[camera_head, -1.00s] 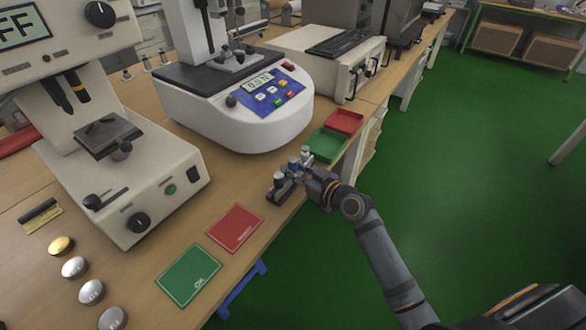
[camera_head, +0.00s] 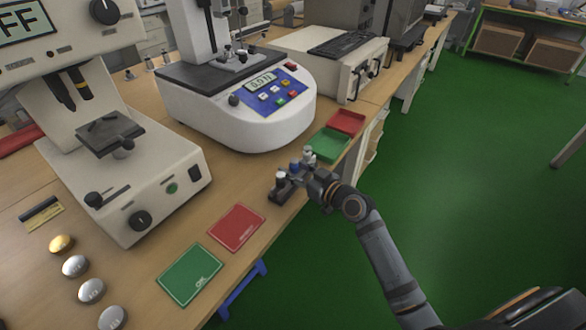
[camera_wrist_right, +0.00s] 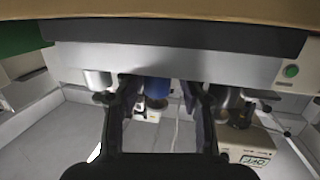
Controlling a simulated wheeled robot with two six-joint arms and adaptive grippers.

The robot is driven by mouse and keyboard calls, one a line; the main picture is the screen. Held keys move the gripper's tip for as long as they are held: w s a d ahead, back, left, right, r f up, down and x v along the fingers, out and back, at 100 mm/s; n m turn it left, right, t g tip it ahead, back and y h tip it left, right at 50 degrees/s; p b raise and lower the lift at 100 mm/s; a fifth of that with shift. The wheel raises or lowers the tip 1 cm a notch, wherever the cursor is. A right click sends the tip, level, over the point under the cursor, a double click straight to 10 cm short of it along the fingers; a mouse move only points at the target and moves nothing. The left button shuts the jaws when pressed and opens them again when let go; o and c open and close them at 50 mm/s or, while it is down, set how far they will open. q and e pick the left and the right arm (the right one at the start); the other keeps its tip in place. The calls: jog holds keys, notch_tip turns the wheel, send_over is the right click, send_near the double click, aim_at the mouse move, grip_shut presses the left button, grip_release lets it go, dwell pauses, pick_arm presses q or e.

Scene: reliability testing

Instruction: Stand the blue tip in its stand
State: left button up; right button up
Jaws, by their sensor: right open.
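The dark stand (camera_head: 282,195) sits at the bench's front edge, with silver tips upright on it either side of the blue tip (camera_head: 294,168). My right gripper (camera_head: 303,176) is at the stand, reaching in from the right. In the right wrist view, which looks upside down, the blue tip (camera_wrist_right: 157,88) is between the two open fingers of my right gripper (camera_wrist_right: 160,92), with visible gaps. It is upright against the grey stand (camera_wrist_right: 165,62). Its lower end is hidden, so I cannot tell how deep it sits. My left gripper is not in view.
A green tray (camera_head: 328,144) and a red tray (camera_head: 346,122) lie just behind the stand. A white tester (camera_head: 240,115) stands behind. Red (camera_head: 237,227) and green (camera_head: 190,273) mats lie left of the stand.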

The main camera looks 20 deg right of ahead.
jog(key=shift+s+d+f, duration=0.1)
jog(key=shift+f, duration=0.55)
jog(key=shift+s+d, duration=0.1)
jog(key=shift+s, duration=0.1)
jog(key=r+v, duration=0.1)
jog(key=v, duration=0.6)
jog(key=shift+r, duration=0.2)
